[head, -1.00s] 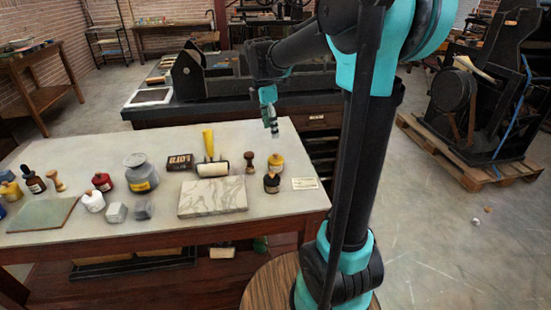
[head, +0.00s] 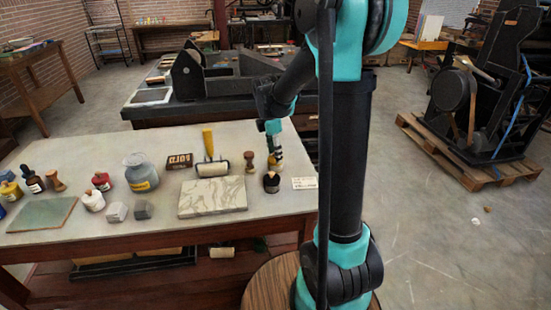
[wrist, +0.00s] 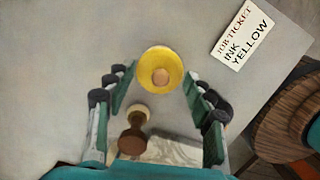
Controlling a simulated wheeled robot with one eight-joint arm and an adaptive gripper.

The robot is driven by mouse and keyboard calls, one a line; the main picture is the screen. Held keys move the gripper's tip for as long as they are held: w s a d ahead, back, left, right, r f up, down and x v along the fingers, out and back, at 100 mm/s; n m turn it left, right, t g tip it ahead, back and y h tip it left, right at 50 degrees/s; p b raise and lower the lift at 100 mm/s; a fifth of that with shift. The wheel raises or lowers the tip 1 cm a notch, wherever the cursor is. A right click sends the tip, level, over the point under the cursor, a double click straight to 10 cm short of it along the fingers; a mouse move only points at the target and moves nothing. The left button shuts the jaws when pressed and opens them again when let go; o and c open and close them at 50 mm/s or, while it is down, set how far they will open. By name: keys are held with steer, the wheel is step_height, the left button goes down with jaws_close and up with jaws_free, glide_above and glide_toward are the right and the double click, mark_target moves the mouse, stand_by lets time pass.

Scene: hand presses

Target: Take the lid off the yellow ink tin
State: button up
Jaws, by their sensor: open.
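The yellow ink tin's round yellow lid (wrist: 149,68), with a small tan knob (wrist: 161,77) at its centre, shows from above in the wrist view. The lid hides the tin's body there. My gripper (wrist: 158,82) is open, with one finger on each side of the lid's near part and visible gaps. I cannot tell its exact height above the lid. In the head view my gripper (head: 275,148) is over the right end of the table and mostly covers the tin.
A wooden-handled stamp (wrist: 132,135) stands close to the tin, beside a marble slab (head: 212,197). A ticket reading "INK YELLOW" (wrist: 242,36) lies to the right on the pale tabletop (head: 190,240).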

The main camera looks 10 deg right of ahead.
steer(key=c, duration=1)
